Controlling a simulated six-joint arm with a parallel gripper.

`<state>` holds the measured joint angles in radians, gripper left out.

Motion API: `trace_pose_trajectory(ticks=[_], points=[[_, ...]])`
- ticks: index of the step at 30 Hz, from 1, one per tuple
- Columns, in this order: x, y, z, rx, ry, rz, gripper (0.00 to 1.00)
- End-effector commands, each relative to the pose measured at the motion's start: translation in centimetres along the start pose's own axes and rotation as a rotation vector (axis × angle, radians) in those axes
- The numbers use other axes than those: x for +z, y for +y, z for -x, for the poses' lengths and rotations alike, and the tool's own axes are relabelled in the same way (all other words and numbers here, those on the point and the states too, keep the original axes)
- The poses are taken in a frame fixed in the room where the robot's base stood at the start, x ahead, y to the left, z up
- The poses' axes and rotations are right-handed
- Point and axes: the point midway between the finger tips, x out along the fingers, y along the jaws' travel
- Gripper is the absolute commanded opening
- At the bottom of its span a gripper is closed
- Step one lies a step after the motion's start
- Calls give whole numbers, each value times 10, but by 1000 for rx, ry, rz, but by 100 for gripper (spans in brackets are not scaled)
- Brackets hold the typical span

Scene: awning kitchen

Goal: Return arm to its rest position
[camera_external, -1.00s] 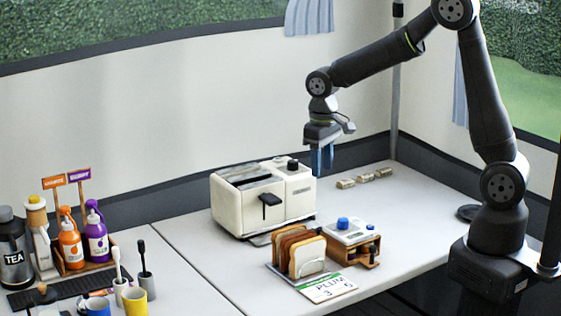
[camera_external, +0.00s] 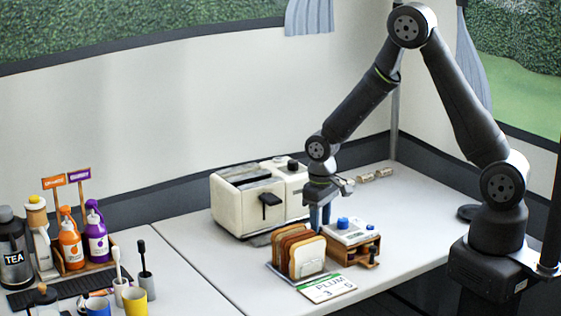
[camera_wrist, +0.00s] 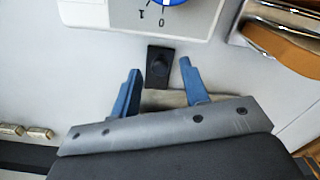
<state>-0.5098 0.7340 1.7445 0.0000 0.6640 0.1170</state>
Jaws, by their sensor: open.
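My gripper (camera_external: 320,215) points down just above the table, between the white toaster (camera_external: 245,202) and the toast rack (camera_external: 302,252). In the wrist view its two blue fingers (camera_wrist: 158,90) stand apart with nothing held between them. A small dark block with a round knob (camera_wrist: 160,62) shows between the fingers, beside a white device with a blue dial (camera_wrist: 170,20). The same white device (camera_external: 352,231) stands right of the fingers in the external view. My arm is bent, with its elbow high above the table.
The toast rack holds several bread slices, with a PLUM card (camera_external: 328,289) in front. Orange (camera_external: 70,247) and purple (camera_external: 97,240) bottles, a TEA canister (camera_external: 14,258) and mugs (camera_external: 134,300) crowd the left. Small cylinders (camera_external: 375,176) lie at the back.

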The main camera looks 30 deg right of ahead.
Motion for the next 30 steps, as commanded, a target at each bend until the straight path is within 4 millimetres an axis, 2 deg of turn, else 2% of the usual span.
trace_pose_trajectory(ticks=[6,18,23,30], points=[[0,0,-11,0,0,0,41],[-1,0,-8,0,2,0,41],[-1,0,8,0,4,0,41],[-2,0,49,-1,6,0,41]])
